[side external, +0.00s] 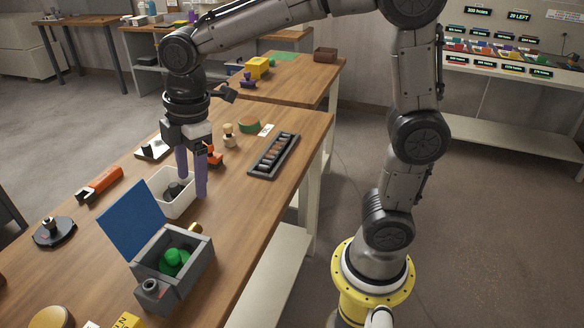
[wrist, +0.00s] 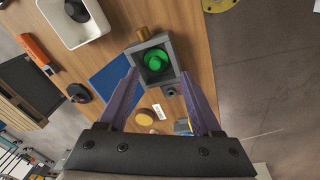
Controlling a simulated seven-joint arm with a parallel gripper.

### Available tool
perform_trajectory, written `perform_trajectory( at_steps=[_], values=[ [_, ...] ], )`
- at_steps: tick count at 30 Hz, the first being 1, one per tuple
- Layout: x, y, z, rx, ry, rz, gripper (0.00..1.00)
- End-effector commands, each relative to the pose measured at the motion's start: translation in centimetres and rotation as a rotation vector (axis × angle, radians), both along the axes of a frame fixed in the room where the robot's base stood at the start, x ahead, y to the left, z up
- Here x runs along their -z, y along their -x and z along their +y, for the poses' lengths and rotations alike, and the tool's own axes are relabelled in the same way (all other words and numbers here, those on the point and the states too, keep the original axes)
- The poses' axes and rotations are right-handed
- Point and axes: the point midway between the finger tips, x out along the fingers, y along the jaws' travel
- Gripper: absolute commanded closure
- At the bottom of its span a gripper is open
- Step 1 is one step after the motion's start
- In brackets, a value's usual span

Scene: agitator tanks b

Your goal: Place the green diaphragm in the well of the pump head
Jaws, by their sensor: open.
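The pump head appears to be the grey open-topped box (side external: 150,270) on the near part of the bench; it also shows in the wrist view (wrist: 168,43). The green diaphragm (side external: 175,262) lies inside its well, and shows as a bright green round piece in the wrist view (wrist: 155,60). Whether it lies flat on the well floor is hard to tell. My gripper (side external: 190,190) has two purple fingers, spread apart and empty, pointing down. In the side view they overlap the white bin behind the pump head; in the wrist view (wrist: 159,76) they frame the pump head.
A blue panel (side external: 136,219) stands tilted beside the pump head. A white bin (side external: 159,200) holds a dark part. An orange tool (side external: 100,186), a black round base (side external: 54,233) and a dark slotted tray (side external: 274,156) lie on the bench. Bare wood shows right of the bin.

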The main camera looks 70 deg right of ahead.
Motion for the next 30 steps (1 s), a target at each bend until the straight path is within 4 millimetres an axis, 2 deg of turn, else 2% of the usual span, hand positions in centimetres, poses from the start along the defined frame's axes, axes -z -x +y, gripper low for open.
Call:
perform_trajectory(
  at_steps=[1, 3, 6, 9, 13, 15, 19, 30],
  values=[
    [-1.2, 2.1, -1.4, 0.115, -0.024, -0.039, 0.34],
    [-2.0, 4.7, -2.9, 0.273, -0.059, -0.083, 0.34],
    [-2.6, 8.5, -4.7, 0.496, -0.117, -0.145, 0.34],
    [-2.4, 12.0, -6.1, 0.702, -0.181, -0.202, 0.34],
    [-1.5, 15.3, -7.2, 0.911, -0.255, -0.258, 0.34],
    [-1.1, 16.4, -7.5, 0.989, -0.286, -0.277, 0.34],
    [-0.5, 17.5, -7.7, 1.066, -0.318, -0.296, 0.34],
    [-0.4, 17.6, -7.8, 1.079, -0.323, -0.297, 0.34]
  ],
)
